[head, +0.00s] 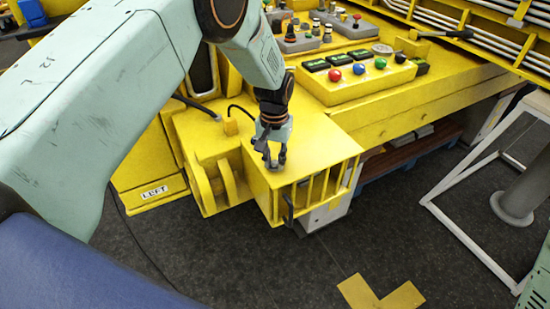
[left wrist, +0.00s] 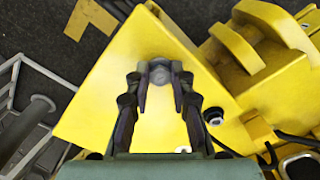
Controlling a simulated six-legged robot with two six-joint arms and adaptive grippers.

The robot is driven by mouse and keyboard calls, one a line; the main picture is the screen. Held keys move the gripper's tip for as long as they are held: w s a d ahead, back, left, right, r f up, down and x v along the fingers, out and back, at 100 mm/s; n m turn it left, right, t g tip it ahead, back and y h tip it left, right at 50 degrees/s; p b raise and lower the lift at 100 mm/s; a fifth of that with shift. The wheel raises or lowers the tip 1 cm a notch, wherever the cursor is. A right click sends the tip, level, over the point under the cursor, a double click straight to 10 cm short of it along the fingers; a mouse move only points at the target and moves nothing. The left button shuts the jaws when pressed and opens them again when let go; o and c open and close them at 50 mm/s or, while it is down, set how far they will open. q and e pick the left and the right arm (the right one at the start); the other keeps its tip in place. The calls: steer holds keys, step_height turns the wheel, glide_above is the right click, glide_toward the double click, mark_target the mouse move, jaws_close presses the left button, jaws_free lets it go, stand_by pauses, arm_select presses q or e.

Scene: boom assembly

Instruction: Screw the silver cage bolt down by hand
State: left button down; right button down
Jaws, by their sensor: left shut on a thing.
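The yellow cage (head: 318,150) stands at the front of the yellow machine, with a flat top and upright bars on its front side. My left gripper (head: 272,160) points down onto the cage top. In the left wrist view the left gripper's fingertips (left wrist: 161,78) are closed on both sides of the silver cage bolt (left wrist: 161,70). The bolt's round grey head shows between them, over the yellow top (left wrist: 115,110). The fingers hide most of the bolt in the head view. How deep it sits cannot be told. My right gripper is not in view.
A button panel (head: 345,84) with red, blue and green buttons lies behind the cage. A dark round fitting (left wrist: 213,116) and black cables lie near the gripper in the left wrist view. A white frame (head: 462,225) stands to the right.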

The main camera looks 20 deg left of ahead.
mark_target(273, 163)
arm_select(q)
steer(key=m, duration=0.7)
steer(key=shift+w+a+r, duration=0.2)
steer(key=shift+w+r, duration=0.15)
steer(key=shift+w, duration=0.05)
steer(key=m, duration=0.7)
steer(key=shift+w+a, duration=0.1)
steer(key=shift+w, duration=0.05)
steer(key=shift+m, duration=0.3)
steer(key=c, duration=1.6)
jaws_free()
steer(key=o, duration=0.4)
steer(key=shift+s, duration=0.3)
steer(key=shift+o, duration=0.2)
steer(key=shift+f, duration=0.15)
step_height(273, 163, up, 12)
